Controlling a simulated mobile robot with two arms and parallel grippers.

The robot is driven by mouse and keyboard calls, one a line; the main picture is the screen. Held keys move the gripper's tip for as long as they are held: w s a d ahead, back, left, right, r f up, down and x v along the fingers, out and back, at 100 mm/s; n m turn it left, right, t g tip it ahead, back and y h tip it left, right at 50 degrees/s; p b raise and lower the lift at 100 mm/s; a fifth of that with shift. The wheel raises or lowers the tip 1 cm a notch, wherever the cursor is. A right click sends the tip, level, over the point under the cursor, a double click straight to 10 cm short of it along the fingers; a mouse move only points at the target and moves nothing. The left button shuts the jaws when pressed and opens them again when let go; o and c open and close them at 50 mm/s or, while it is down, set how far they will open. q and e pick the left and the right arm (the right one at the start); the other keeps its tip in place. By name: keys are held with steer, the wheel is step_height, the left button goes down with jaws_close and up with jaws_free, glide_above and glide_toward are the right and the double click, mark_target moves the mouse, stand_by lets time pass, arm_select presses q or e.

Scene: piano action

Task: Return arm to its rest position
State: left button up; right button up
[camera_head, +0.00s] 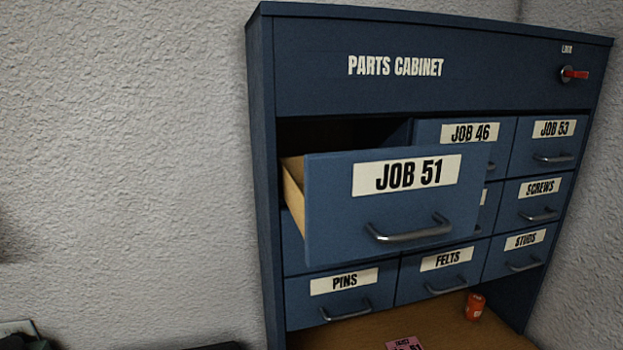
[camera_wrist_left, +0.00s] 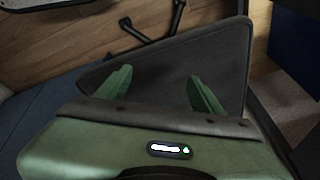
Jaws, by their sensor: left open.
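My left gripper (camera_wrist_left: 162,88) shows in the left wrist view. Its two green fingers are spread apart with nothing between them. A dark grey flat panel lies behind the fingers; I cannot tell what it is. Neither gripper shows in the head view, and my right gripper is in neither view. In the head view the JOB 51 drawer (camera_head: 340,222) of the blue parts cabinet (camera_head: 300,60) is pulled out, with no gripper on its handle (camera_head: 409,232).
The JOB 46 (camera_head: 440,131), JOB 53 (camera_head: 540,155), PINS (camera_head: 300,310) and FELTS (camera_head: 410,285) drawers look shut. An orange can (camera_head: 475,306) and a pink card (camera_head: 404,344) are on the wooden surface (camera_head: 450,335) below. A textured wall (camera_head: 120,150) is left of the cabinet.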

arm_select(q)
steer(key=s+d+f+g, duration=0.1)
steer(key=s+d+f, duration=0.15)
steer(key=s, duration=0.55)
steer(key=s+d+f+g, duration=0.1)
steer(key=s+d+g, duration=0.1)
steer(key=s+d, duration=0.35)
step_height(320, 180, down, 14)
steer(key=s+a+b, duration=0.1)
steer(key=s+b, duration=0.1)
steer(key=b, duration=1.2)
steer(key=shift+a+r+h, duration=0.2)
steer(key=shift+a+h, duration=0.2)
steer(key=shift+s, duration=0.1)
